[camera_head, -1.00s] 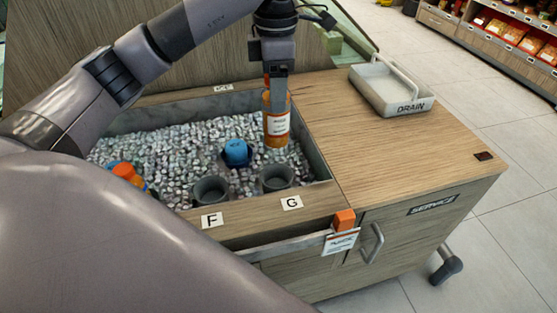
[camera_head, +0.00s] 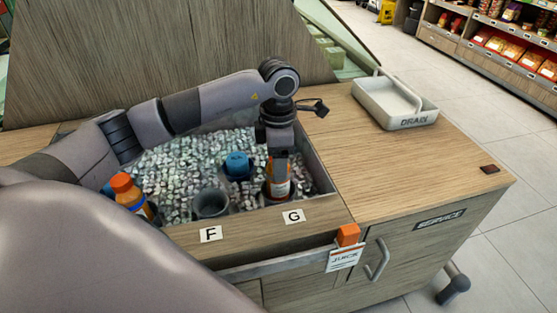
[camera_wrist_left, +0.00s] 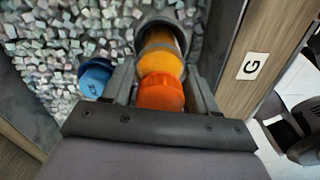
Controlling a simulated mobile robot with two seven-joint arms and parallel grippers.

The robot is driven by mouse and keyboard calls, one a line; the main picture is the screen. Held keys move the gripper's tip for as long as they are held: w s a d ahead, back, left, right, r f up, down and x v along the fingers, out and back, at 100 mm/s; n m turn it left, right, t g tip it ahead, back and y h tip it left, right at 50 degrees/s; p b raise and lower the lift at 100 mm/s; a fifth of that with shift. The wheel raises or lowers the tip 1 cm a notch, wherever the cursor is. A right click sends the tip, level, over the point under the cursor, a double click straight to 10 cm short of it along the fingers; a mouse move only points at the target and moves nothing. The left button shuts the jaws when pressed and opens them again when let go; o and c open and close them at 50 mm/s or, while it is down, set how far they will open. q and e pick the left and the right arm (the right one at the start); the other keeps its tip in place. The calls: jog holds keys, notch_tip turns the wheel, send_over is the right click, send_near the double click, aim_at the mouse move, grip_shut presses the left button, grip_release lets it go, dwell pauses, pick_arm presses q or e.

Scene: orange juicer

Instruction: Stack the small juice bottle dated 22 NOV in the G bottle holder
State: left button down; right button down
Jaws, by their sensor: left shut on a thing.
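The small orange juice bottle (camera_head: 281,188) stands upright at the G bottle holder, behind the G label (camera_head: 294,216). It also shows in the left wrist view (camera_wrist_left: 163,60), with its orange cap nearest the camera and its lower end within the dark round rim of the G holder (camera_wrist_left: 160,24). The date on its label is too small to read. My left gripper (camera_head: 280,170) is shut on the bottle's upper part, coming from above; its fingers flank the bottle in the left wrist view. The holder is mostly hidden in the head view. My right gripper is out of view.
Left of G is the empty F holder (camera_head: 211,203). Behind stands a blue-capped bottle (camera_head: 237,165), and an orange-capped bottle (camera_head: 128,192) is at far left. Ice (camera_head: 185,165) fills the bin.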

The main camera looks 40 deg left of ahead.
pick_arm(q)
jog(key=shift+r, duration=0.1)
jog(key=shift+f, duration=0.3)
jog(key=shift+c, duration=1.6)
grip_release()
jog(key=shift+r, duration=0.55)
notch_tip(320, 180, up, 12)
jog(key=shift+f+p, duration=0.2)
jog(key=shift+p, duration=0.55)
